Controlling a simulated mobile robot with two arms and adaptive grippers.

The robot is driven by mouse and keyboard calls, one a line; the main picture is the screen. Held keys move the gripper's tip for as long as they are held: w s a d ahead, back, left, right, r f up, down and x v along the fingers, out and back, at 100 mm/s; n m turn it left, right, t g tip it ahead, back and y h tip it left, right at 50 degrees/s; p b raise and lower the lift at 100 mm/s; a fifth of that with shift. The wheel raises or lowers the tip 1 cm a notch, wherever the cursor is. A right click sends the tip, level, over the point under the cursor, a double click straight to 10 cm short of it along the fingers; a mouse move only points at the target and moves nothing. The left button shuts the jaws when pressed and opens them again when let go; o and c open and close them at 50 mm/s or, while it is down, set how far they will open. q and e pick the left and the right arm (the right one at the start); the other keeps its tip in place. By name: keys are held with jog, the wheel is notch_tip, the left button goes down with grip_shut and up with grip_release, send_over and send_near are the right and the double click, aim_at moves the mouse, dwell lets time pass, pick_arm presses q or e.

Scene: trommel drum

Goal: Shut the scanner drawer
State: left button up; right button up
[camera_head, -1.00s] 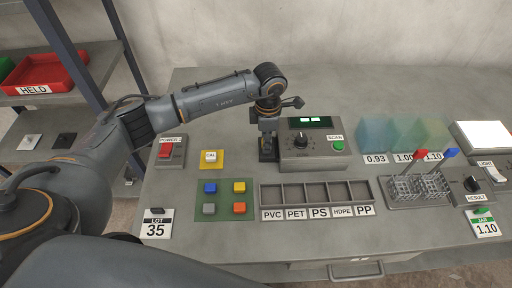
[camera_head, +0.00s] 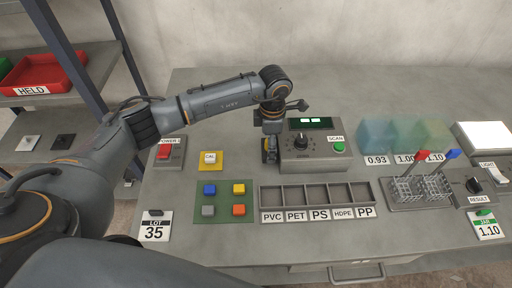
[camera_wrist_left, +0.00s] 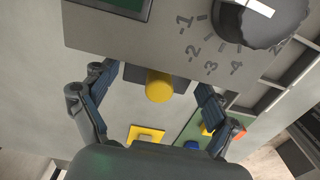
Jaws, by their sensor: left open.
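The scanner (camera_head: 313,150) is a grey box with a dial, a green display and a green button. It also shows in the left wrist view (camera_wrist_left: 180,35). A dark drawer part (camera_wrist_left: 134,73) juts from its edge in the wrist view, with a yellow round knob (camera_wrist_left: 159,88) on it. The drawer sticks out on the scanner's left side, mostly hidden by my arm in the head view. My left gripper (camera_head: 270,157) is open there; its fingers (camera_wrist_left: 155,85) stand either side of the knob, apparently apart from it. My right gripper is out of view.
A red power switch (camera_head: 165,153) and a white block on a yellow pad (camera_head: 211,160) lie left of the gripper. A green mat (camera_head: 223,200) with coloured blocks and a labelled sorting tray (camera_head: 318,193) lie in front. Translucent blocks (camera_head: 375,135) stand to the right.

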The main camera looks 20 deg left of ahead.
pick_arm(q)
jog(key=shift+r, duration=0.2)
dwell(0.3)
jog(key=shift+r+p, duration=1.95)
jog(key=shift+r, duration=1.6)
jog(key=shift+f, duration=0.1)
